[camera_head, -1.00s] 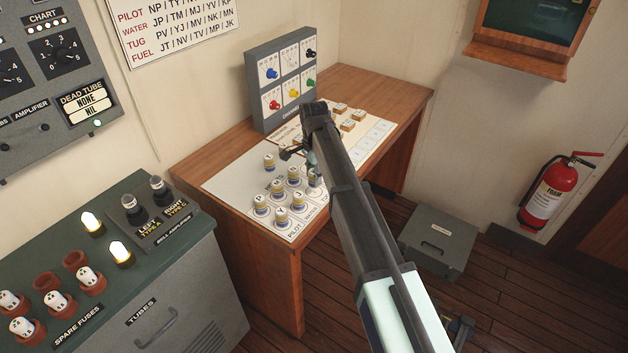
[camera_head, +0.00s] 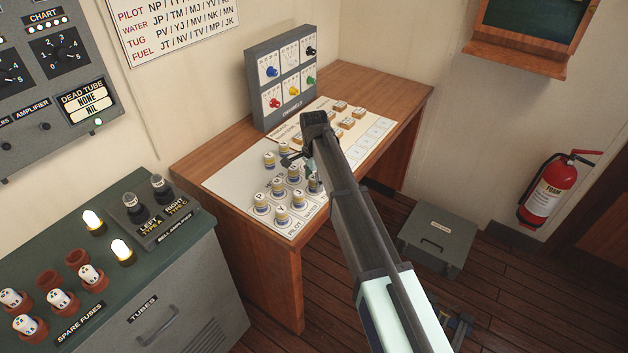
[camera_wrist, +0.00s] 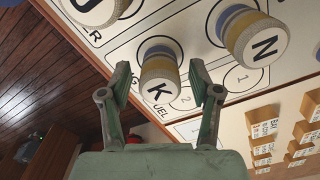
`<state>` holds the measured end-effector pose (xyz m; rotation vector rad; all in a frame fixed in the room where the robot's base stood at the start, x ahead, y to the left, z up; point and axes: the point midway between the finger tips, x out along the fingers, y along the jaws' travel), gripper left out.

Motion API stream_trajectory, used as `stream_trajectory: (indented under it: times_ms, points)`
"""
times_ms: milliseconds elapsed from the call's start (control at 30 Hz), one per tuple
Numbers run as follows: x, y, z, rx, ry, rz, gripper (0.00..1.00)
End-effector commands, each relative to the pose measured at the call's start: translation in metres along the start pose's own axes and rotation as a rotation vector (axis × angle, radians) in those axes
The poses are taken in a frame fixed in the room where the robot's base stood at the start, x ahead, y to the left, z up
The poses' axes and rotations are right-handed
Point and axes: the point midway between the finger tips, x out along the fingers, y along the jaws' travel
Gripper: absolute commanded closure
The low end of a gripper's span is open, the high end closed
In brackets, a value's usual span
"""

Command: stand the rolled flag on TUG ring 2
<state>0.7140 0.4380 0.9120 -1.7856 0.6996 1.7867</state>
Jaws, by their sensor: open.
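The rolled flag marked K (camera_wrist: 160,78) has a cream top and yellow and blue bands. In the wrist view it appears to stand on the second ring of the row whose partly hidden label ends in G. My gripper (camera_wrist: 167,82) is open, with a finger on each side of K and visible gaps between. In the head view my gripper (camera_head: 300,168) is over the right side of the chart, and my arm hides part of the flags there.
A flag marked N (camera_wrist: 260,40) stands close beside K. Another flag (camera_wrist: 95,10) is at the upper left. Empty rings 2 (camera_wrist: 184,101) and 1 (camera_wrist: 241,79) lie in the FUEL row. Wooden blocks (camera_wrist: 264,125) sit to the right. The channels panel (camera_head: 284,85) stands behind.

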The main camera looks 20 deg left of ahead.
Motion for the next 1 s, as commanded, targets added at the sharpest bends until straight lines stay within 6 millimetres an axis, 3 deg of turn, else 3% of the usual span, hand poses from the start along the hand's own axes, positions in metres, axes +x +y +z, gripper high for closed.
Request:
stream_trajectory:
  times_ms: [267,700,1000]
  points:
    - [-0.018,-0.001,0.0,0.0,0.001,-0.002,0.37]
    - [-0.098,-0.001,0.0,0.0,0.001,-0.002,0.37]
    - [-0.122,0.0,0.0,0.0,0.0,0.0,0.37]
